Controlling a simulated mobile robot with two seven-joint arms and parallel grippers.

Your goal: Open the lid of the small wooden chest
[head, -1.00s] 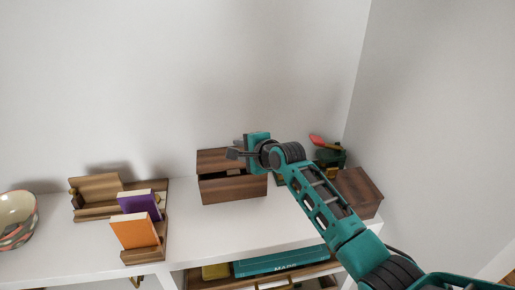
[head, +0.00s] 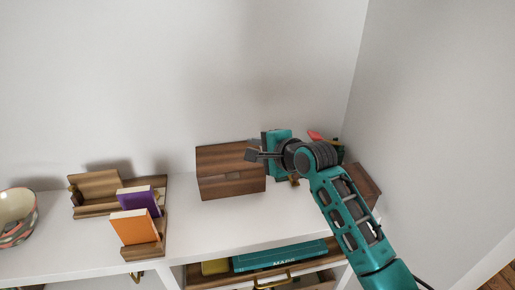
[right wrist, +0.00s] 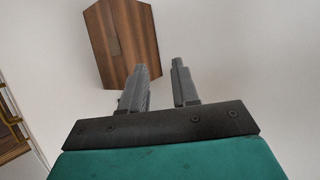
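The small wooden chest (head: 231,185) stands on the white shelf near the wall, left of my right gripper. Its lid (head: 225,157) looks down on the box, with no dark opening showing. The chest also shows at the top of the right wrist view (right wrist: 138,45), beyond the fingers. My right gripper (head: 250,155) is at the chest's upper right edge in the head view; whether it touches is unclear. In the right wrist view its two fingers (right wrist: 160,85) are apart with nothing between them. My left gripper is not in view.
A wooden holder (head: 98,186) with a purple book (head: 140,202) and an orange book (head: 134,227) stands left, beside a patterned bowl (head: 18,217). A dark wooden box (head: 362,183) is partly behind my right arm. The shelf (head: 235,225) before the chest is clear.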

